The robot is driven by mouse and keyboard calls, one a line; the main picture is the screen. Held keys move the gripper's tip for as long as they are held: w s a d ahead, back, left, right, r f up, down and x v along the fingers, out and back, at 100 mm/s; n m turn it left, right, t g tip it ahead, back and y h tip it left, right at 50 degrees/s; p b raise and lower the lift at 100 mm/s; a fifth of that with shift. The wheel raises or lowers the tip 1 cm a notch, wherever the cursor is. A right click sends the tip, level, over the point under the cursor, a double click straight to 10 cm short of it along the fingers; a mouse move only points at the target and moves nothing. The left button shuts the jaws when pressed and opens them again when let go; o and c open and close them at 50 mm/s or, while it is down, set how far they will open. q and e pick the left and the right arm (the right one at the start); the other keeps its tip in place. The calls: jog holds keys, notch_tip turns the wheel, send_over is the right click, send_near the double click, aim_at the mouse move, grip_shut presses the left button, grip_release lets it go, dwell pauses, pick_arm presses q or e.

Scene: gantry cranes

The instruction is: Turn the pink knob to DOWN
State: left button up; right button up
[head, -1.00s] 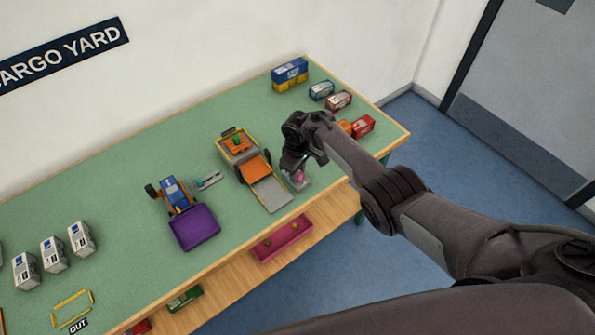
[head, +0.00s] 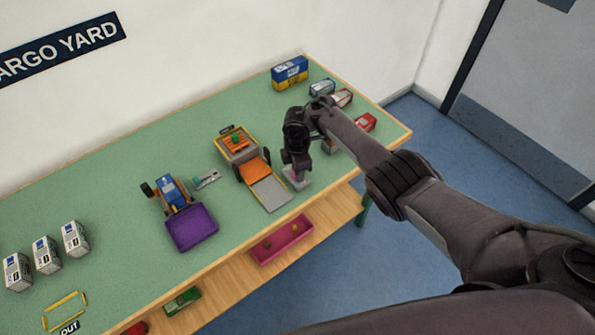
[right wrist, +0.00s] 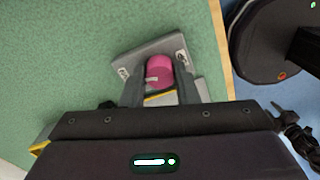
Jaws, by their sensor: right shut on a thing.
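The pink knob (right wrist: 159,72) sits on a small grey plate (right wrist: 128,62) with white labels at its two ends, as the right wrist view shows. The label lettering is too small to read. My right gripper (right wrist: 160,84) is shut on the knob, one finger on each side. In the head view my right gripper (head: 296,176) points down at the grey plate near the table's front edge and hides the knob. My left gripper is not in view.
An orange and grey ramp vehicle (head: 252,165) stands just left of my right gripper. A blue vehicle with a purple tray (head: 192,228) is farther left. Red and white boxes (head: 364,122) lie behind my right arm. A pink bin (head: 281,241) is on the lower shelf.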

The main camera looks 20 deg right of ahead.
jog(key=shift+n+b, duration=0.7)
jog(key=shift+n, duration=1)
jog(key=o, duration=1)
jog(key=shift+c, duration=0.2)
notch_tip(320, 180, up, 8)
jog(key=shift+f+p, duration=0.1)
jog(key=shift+p, duration=0.55)
